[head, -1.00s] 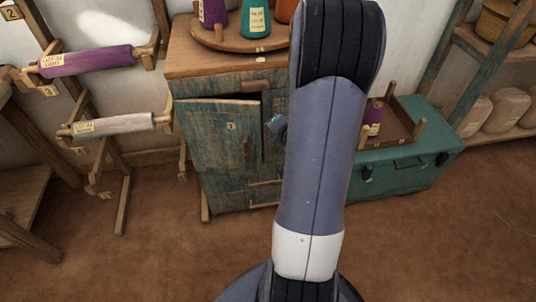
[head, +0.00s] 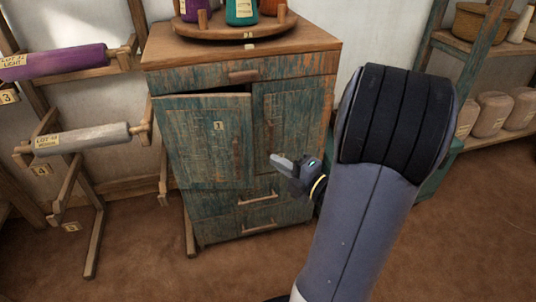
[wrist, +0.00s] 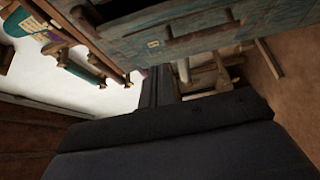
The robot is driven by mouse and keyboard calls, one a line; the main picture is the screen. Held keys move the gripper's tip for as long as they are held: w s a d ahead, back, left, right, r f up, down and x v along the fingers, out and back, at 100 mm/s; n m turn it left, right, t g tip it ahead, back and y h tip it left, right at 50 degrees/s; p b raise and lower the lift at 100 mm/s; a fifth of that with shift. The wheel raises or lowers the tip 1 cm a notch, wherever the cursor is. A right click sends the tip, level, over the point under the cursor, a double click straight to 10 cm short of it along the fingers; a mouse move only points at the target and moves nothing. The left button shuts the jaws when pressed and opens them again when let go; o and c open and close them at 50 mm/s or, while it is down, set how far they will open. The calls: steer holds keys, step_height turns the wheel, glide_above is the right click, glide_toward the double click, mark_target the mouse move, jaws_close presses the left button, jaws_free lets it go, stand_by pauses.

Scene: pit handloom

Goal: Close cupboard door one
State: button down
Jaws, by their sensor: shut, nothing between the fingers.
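Cupboard door one (head: 185,150) is the left weathered teal door with a small "1" label, on the wooden cupboard (head: 245,62). It stands ajar, with a dark gap along its top edge. The right-hand door (head: 300,115) beside it looks flush. My gripper (head: 277,160) is shut and empty. In the head view it shows in front of the right-hand door, to the right of door one, with its tip pointing left. I see no clear contact with door one. In the wrist view the cupboard's teal front (wrist: 200,30) shows tilted at the top, and a dark body fills the bottom.
A round tray (head: 225,32) with several thread cones sits on the cupboard. Drawers (head: 258,203) lie below the doors. A rack with a purple roll (head: 55,62) and a grey roll (head: 82,138) stands left. Shelves (head: 475,44) stand right. Floor (head: 140,240) is open in front.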

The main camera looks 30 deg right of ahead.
mark_target(255, 121)
steer(key=x, duration=0.4)
steer(key=d+b+x, duration=0.1)
steer(key=x, duration=0.2)
steer(key=d+b+x, duration=0.1)
steer(key=x, duration=0.3)
steer(key=shift+w+a, duration=0.15)
steer(key=shift+w, duration=0.4)
steer(key=shift+w+d, duration=0.35)
steer(key=shift+w, duration=0.2)
steer(key=shift+w+d+r, duration=0.1)
steer(key=shift+w+d, duration=0.05)
steer(key=w+d, duration=0.1)
steer(key=w+d+n+y, duration=0.1)
steer(key=w, duration=0.1)
steer(key=w+d+y, duration=0.1)
steer(key=w, duration=0.1)
steer(key=shift+w+d+n+g, duration=0.2)
steer(key=shift+n+g, duration=0.1)
steer(key=shift+g, duration=0.1)
steer(key=shift+w+d+r, duration=0.1)
steer(key=shift+w+d, duration=0.05)
steer(key=shift+d, duration=0.05)
